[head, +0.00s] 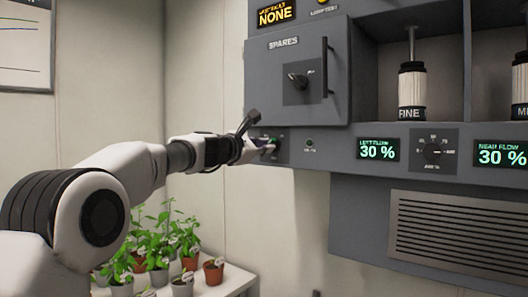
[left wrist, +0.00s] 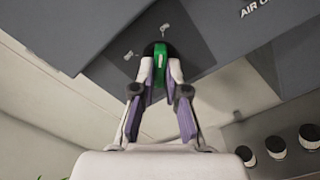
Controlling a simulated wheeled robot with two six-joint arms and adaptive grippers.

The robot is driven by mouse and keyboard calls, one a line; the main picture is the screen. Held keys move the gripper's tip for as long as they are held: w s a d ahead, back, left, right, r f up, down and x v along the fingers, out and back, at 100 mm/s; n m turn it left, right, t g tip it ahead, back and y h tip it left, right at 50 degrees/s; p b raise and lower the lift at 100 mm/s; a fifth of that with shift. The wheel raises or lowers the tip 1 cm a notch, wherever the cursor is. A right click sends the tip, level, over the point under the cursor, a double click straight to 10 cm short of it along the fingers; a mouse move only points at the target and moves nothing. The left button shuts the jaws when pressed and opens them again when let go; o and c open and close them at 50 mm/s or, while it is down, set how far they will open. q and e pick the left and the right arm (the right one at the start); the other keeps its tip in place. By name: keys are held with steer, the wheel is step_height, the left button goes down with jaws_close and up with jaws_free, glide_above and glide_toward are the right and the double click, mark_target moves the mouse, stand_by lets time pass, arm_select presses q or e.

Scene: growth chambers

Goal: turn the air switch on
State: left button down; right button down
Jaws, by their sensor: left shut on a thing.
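The air switch shows as a green handle (left wrist: 160,60) on a dark square plate (left wrist: 196,48) in the left wrist view. My left gripper (left wrist: 160,78) has its two purple-lined fingers on either side of the handle and is shut on it. In the head view the left gripper (head: 265,147) reaches the lower left corner of the grey panel, and the green handle (head: 273,143) is mostly hidden by the fingers. Two small pale marks (left wrist: 165,29) lie on the plate near the handle; I cannot read them. My right gripper is in neither view.
The SPARES door (head: 297,100) with its knob is just above the gripper. A small round fitting (head: 309,144) is to the right, then a flow display (head: 378,150) and dial (head: 433,150). Potted plants (head: 155,250) stand on a white table (head: 232,283) below the arm.

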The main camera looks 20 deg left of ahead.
arm_select(q)
steer(key=shift+f+m, duration=0.2)
steer(key=shift+m, duration=0.3)
steer(key=c, duration=1.2)
jaws_free()
steer(key=shift+w, duration=0.1)
steer(key=shift+r, duration=0.1)
steer(key=v, duration=1.2)
